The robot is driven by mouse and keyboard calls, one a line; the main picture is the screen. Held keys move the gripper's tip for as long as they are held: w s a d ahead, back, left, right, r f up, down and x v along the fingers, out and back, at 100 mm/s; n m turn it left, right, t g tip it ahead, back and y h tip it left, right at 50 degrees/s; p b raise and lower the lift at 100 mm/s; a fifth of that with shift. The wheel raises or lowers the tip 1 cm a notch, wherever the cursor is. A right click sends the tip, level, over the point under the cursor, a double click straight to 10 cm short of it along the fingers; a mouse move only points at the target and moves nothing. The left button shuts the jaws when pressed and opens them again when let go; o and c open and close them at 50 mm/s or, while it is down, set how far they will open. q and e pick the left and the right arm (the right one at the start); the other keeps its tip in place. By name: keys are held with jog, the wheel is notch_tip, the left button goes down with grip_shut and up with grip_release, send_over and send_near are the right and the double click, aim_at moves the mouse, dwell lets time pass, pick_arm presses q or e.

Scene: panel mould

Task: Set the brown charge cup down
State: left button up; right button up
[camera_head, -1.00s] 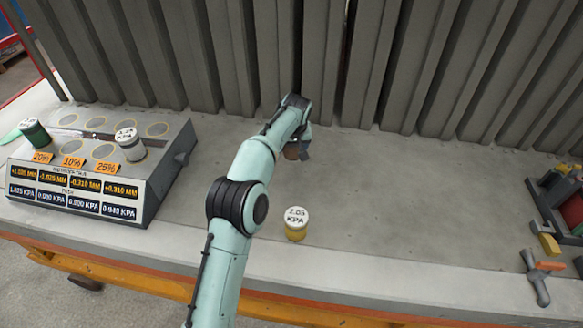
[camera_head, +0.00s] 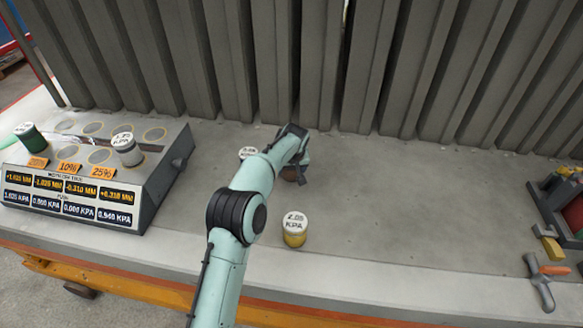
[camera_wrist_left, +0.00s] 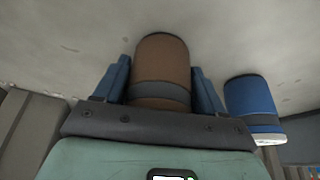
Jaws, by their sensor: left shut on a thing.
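The brown charge cup (camera_wrist_left: 160,70) is between the blue fingers of my left gripper (camera_wrist_left: 160,88) in the left wrist view, with a dark band around it. The gripper is shut on it. In the head view my left gripper (camera_head: 298,172) is over the grey bench, in front of the ribbed wall, and only a small part of the brown cup (camera_head: 290,173) shows beside the arm. I cannot tell whether the cup touches the bench. My right gripper is not in view.
A blue cup (camera_wrist_left: 253,105) stands close beside the held cup. A white-topped cup (camera_head: 247,152) is partly hidden behind my arm. A yellow cup (camera_head: 294,232) labelled 2.05 KPA stands nearer the front. A rack (camera_head: 150,190) with cups is at left.

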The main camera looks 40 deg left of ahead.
pick_arm(q)
jog(key=o, duration=1.4)
jog(key=shift+c, duration=0.2)
jog(key=shift+r, duration=0.4)
jog(key=v, duration=1.1)
jog(key=shift+r, duration=0.2)
jog(key=shift+d, duration=0.1)
